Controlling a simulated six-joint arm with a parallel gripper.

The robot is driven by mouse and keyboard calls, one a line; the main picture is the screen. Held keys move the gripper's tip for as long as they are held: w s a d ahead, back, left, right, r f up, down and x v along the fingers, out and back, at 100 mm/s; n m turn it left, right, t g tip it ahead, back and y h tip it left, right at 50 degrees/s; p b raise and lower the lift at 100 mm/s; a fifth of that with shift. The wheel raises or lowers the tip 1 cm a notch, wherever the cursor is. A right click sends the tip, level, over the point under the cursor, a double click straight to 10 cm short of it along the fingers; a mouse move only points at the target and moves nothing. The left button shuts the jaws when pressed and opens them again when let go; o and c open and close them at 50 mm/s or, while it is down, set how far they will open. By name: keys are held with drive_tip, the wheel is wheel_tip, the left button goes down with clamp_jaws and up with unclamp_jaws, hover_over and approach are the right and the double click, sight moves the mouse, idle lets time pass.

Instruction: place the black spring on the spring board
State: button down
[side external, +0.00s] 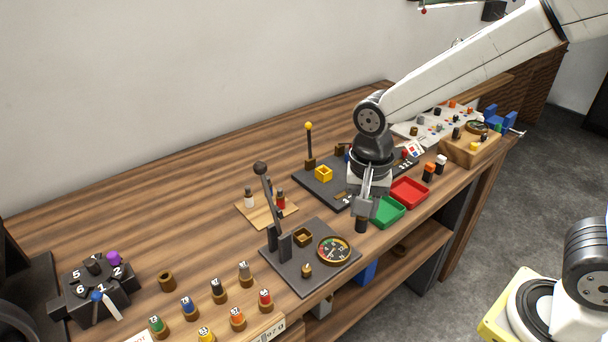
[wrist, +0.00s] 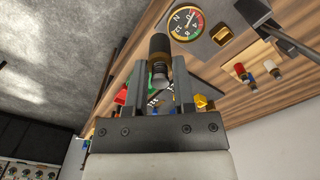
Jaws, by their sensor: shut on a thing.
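My gripper (side external: 365,203) hangs over the front part of the bench, just left of the green tray. It is shut on the black spring (side external: 361,225), a dark cylinder below the fingers. In the wrist view, the black spring (wrist: 159,47) sticks out past the fingertips of my gripper (wrist: 160,70), with a greyish band near them. A light wooden board (side external: 250,210), which looks like the spring board, lies left of my gripper and apart from it. It bears a white piece (side external: 249,198) and a red piece (side external: 281,201), with more partly hidden.
A dark plate (side external: 290,273) with a tall lever (side external: 265,190) and a round dial (side external: 334,249) stands between the board and the front edge. Green (side external: 386,212) and red (side external: 409,191) trays lie right of my gripper. Several capped pieces stand front left. Bare wood lies behind the board.

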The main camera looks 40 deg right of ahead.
drive_tip(key=shift+r, duration=0.1)
drive_tip(key=shift+r, duration=2.4)
drive_tip(key=w, duration=0.2)
hover_over(262, 217)
drive_tip(key=shift+f, duration=9.25)
drive_tip(key=shift+f, duration=0.15)
drive_tip(key=shift+c, duration=2.2)
unclamp_jaws()
